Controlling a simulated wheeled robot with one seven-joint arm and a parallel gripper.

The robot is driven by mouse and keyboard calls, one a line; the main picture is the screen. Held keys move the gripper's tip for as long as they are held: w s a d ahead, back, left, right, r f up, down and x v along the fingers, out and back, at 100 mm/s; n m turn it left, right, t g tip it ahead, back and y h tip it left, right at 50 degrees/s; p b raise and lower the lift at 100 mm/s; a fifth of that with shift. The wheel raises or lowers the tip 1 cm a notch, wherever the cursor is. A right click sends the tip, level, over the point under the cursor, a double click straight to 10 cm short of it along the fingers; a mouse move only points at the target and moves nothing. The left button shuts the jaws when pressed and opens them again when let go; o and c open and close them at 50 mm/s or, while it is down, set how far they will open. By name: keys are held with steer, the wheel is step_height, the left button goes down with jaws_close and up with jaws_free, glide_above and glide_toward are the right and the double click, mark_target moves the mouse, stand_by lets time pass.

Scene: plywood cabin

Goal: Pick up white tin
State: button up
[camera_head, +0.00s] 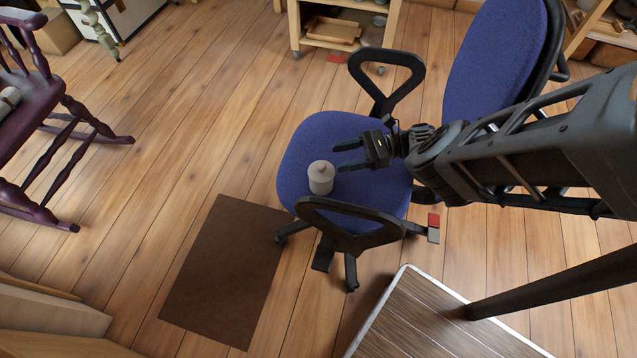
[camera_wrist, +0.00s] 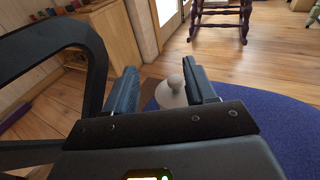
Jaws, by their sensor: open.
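The white tin (camera_head: 320,178) is a small pale grey-white pot with a knobbed lid. It stands upright on the blue seat (camera_head: 300,150) of an office chair, near the seat's front left edge. My gripper (camera_head: 343,157) is open and reaches over the seat from the right, its fingertips close to the tin. In the wrist view the tin (camera_wrist: 171,92) shows between the two fingers (camera_wrist: 165,90), ahead of them, with its lower part hidden by my gripper body. I see no contact between fingers and tin.
The chair's armrests (camera_head: 387,72) and (camera_head: 350,226) rise on both sides of the seat, and its blue backrest (camera_head: 495,70) stands at the right. A brown mat (camera_head: 225,270) lies on the floor. A purple rocking chair (camera_head: 40,120) stands at the left. The floor between is clear.

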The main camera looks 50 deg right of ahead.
step_height(320, 180, up, 2)
steer(key=t, duration=0.1)
steer(key=b, duration=0.7)
glide_toward(317, 166)
steer(key=x, duration=0.3)
steer(key=shift+w+a+m+t, duration=0.35)
steer(key=shift+w+a, duration=0.35)
steer(key=shift+a, duration=0.25)
steer(key=p+x, duration=0.1)
steer(key=x, duration=0.4)
steer(key=shift+w+a, duration=0.1)
steer(key=shift+a, duration=0.05)
jaws_close()
